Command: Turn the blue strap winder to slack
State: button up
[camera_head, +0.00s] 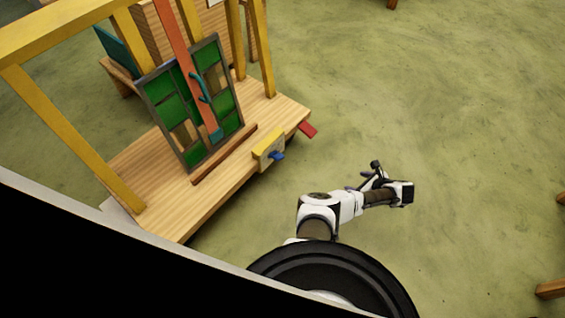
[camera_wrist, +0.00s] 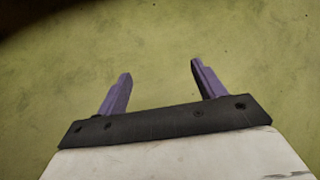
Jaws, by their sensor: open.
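The blue strap winder (camera_head: 277,156) sticks out from a yellow block (camera_head: 268,146) on the front edge of the wooden bench. An orange strap (camera_head: 184,55) runs down over the leaded panel (camera_head: 165,112), which has green panes and leans upright on the bench. My gripper (camera_head: 368,178) is to the right of the winder, over the floor and apart from the bench. In the wrist view my gripper (camera_wrist: 160,80) shows two purple fingers spread apart with only the green floor between them. The winder is not in the wrist view.
The wooden bench (camera_head: 130,180) carries yellow posts (camera_head: 75,135) and a brown ledge (camera_head: 224,154) below the panel. A red piece (camera_head: 307,129) juts from the bench's right corner. A teal handle (camera_head: 200,88) is at the panel. The floor (camera_head: 430,90) at right is mostly clear.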

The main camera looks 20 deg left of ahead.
jog(key=s+a+f+m+y+b, duration=0.1)
jog(key=s+a+f+y, duration=0.15)
jog(key=a, duration=0.25)
jog(key=s+a+f+m+y+b, duration=0.1)
jog(key=a+m+y, duration=0.15)
jog(key=a, duration=0.25)
jog(key=w+a+r+y+b, duration=0.1)
jog(key=w+a+y+b, duration=0.1)
jog(key=a, duration=0.8)
jog(key=w+a+r+t+y+b, duration=0.1)
jog(key=w+a+y+b, duration=0.1)
jog(key=a, duration=0.7)
jog(key=shift+w+a+r+m+y+b, duration=0.25)
jog(key=shift+a+r+m+y+b, duration=0.1)
jog(key=shift+r+m, duration=0.1)
jog(key=c, duration=1)
